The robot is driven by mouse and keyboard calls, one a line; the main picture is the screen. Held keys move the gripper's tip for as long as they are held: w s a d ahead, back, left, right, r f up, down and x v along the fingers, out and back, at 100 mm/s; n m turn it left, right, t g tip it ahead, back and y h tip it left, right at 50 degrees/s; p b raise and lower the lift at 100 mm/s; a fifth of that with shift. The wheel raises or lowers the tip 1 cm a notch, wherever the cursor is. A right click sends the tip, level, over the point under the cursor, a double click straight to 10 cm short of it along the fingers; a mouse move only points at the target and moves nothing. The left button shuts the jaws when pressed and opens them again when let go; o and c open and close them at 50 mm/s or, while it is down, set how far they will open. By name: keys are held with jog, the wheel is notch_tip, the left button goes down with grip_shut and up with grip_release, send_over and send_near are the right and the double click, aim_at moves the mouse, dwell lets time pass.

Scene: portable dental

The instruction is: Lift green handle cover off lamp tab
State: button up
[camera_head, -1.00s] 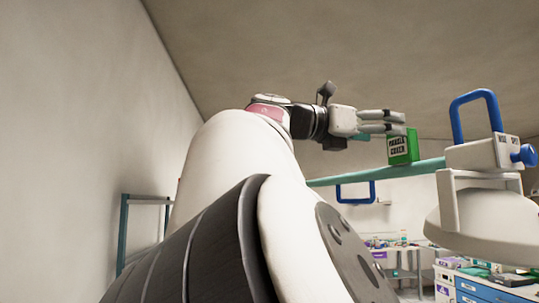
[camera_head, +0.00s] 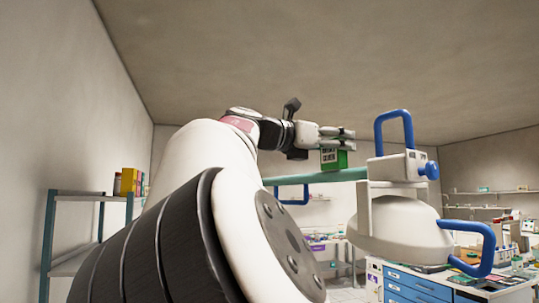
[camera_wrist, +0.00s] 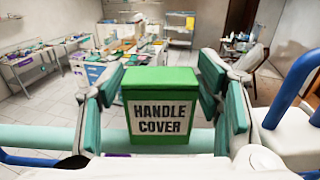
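The green handle cover (camera_head: 342,159), a small box with a white "HANDLE COVER" label, stands upright at the teal lamp arm (camera_head: 315,177). In the wrist view the cover (camera_wrist: 160,78) is between the two rows of teal finger pads, its label facing the camera. My gripper (camera_wrist: 165,90) is open around it, with narrow gaps showing on both sides. In the head view my gripper (camera_head: 345,137) reaches level across the cover's upper part, fingertips just past it. The lamp tab is hidden beneath the cover.
The lamp head (camera_head: 400,228) with blue handles (camera_head: 393,117) stands close to the right of the cover. A shelf rack (camera_head: 88,194) is at left. A blue-drawer cabinet (camera_head: 410,284) and cluttered benches are farther back. The space above the cover is clear.

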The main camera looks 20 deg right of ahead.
jog(key=c, duration=0.4)
jog(key=shift+o, duration=0.2)
jog(key=shift+r+b, duration=0.35)
jog(key=shift+r, duration=2.35)
notch_tip(320, 180, up, 2)
jog(key=shift+r+p, duration=0.1)
jog(key=shift+p, duration=0.3)
jog(key=shift+s+a+r+p, duration=0.1)
jog(key=shift+s+r+p, duration=0.05)
jog(key=shift+r+p, duration=0.45)
jog(key=shift+s+r+p, duration=0.1)
jog(key=shift+r+p, duration=0.4)
jog(key=shift+p, duration=0.05)
jog(key=shift+w+r+p, duration=0.15)
jog(key=shift+p, duration=0.55)
